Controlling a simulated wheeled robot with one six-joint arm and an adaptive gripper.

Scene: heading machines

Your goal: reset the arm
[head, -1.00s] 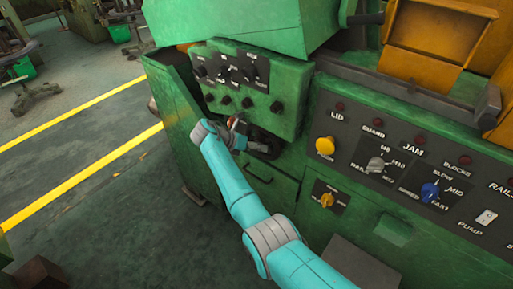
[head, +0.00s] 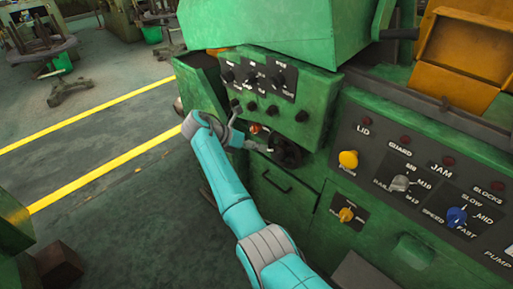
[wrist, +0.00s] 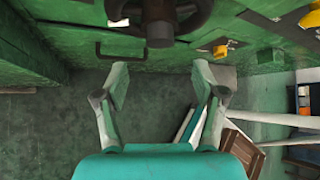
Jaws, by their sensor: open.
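My teal arm (head: 222,185) reaches forward along the left side of the green machine, bent at the wrist. My gripper (wrist: 160,85) is open and empty in the wrist view, its two fingers spread wide with bare floor between them. A dark handwheel (wrist: 172,15) is at the top of the wrist view, beyond the fingertips and apart from them. In the head view the handwheel (head: 287,152) is on the machine front, just right of my gripper. My gripper's fingers are small and partly hidden there.
A knob panel (head: 270,85) is above the handwheel. A drawer-like handle (head: 276,182) is below it. The right control panel (head: 430,180) carries a yellow button, a grey knob and a blue knob. Open floor (head: 110,165) with yellow lines is to the left. A wooden crate (wrist: 240,145) shows in the wrist view.

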